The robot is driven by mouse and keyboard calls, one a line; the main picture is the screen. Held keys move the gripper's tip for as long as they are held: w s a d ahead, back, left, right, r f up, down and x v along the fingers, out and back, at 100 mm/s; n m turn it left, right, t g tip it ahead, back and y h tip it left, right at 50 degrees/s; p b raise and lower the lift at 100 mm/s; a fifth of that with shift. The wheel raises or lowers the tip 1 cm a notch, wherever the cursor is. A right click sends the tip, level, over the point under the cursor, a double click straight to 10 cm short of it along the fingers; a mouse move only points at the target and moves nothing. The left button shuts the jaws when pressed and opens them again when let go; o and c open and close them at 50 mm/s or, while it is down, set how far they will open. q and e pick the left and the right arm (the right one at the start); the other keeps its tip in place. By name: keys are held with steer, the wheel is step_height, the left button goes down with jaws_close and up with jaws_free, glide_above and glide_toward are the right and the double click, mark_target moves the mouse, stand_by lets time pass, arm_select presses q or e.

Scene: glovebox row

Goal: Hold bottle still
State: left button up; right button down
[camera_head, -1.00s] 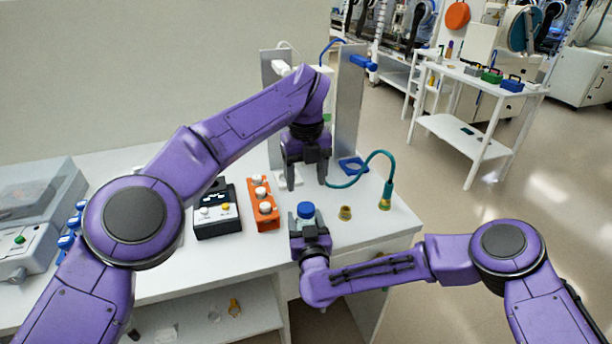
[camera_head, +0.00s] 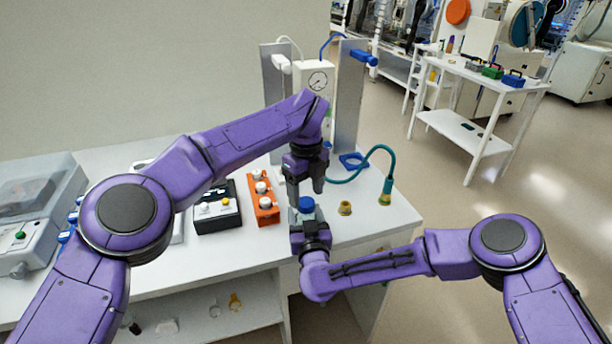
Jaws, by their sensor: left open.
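A bottle with a blue cap (camera_head: 306,204) stands near the front edge of the white table. My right gripper (camera_head: 308,226) is at the bottle from the front. Its fingers and most of the bottle's body are hidden, so its grip cannot be made out. My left gripper (camera_head: 305,187) points down from above, with its open fingers just over and behind the blue cap. I cannot tell whether the fingers touch the cap.
An orange block with white knobs (camera_head: 263,197) and a black control box (camera_head: 216,208) stand left of the bottle. A small brass fitting (camera_head: 345,208) and a teal hose (camera_head: 387,187) are on the right. A gauge panel (camera_head: 317,78) stands behind.

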arm_select(q)
steer(key=shift+f, duration=1.35)
steer(key=c, duration=1.1)
steer(key=shift+o, duration=0.2)
steer(key=m, duration=0.6)
steer(key=shift+m, duration=0.4)
steer(key=m, duration=0.5)
steer(key=o, duration=1.2)
steer(key=shift+o, duration=0.2)
